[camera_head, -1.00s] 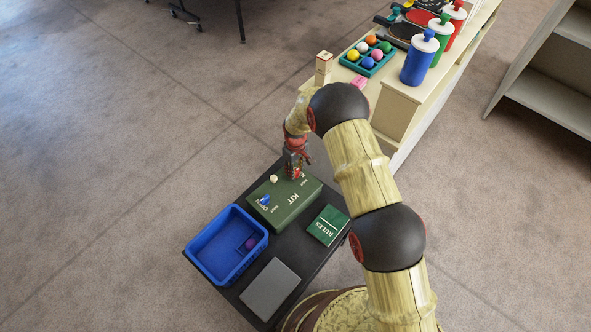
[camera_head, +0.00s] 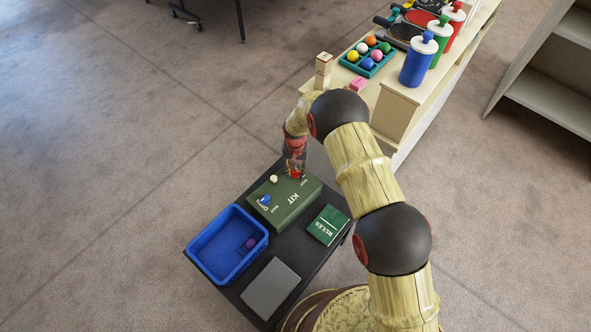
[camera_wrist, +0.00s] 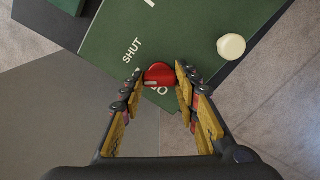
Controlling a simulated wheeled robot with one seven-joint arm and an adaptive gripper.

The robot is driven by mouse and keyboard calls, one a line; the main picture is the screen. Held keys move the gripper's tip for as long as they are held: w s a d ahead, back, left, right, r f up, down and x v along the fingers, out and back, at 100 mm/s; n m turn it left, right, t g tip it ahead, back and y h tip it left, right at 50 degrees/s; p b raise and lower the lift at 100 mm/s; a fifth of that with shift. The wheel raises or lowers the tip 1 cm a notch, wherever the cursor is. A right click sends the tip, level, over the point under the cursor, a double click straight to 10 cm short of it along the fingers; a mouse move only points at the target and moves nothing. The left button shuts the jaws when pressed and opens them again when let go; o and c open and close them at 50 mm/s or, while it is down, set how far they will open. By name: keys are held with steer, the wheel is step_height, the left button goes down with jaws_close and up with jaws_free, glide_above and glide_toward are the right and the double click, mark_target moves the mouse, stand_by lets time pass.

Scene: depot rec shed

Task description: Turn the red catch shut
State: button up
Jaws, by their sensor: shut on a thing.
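The green KIT box (camera_head: 300,206) lies on a dark low table. Its red catch (camera_wrist: 158,76) shows in the wrist view as a small round red knob with a pale mark on its edge. The word SHUT (camera_wrist: 132,50) is printed up and left of the catch; another word below it is mostly hidden. My gripper (camera_head: 295,176) is over the far right end of the box. In the wrist view its fingers (camera_wrist: 158,82) are closed in on both sides of the catch.
A blue catch (camera_head: 265,200) and a cream knob (camera_head: 273,179) are also on the box. A blue bin (camera_head: 206,238) with a purple ball, a grey case (camera_head: 270,290) and a green RULES book (camera_head: 328,226) share the table. A shelf unit stands behind.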

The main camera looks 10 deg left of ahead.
steer(key=m, duration=0.4)
steer(key=shift+m, duration=1.9)
steer(key=o, duration=1.2)
steer(key=shift+c, duration=0.2)
step_height(320, 180, up, 12)
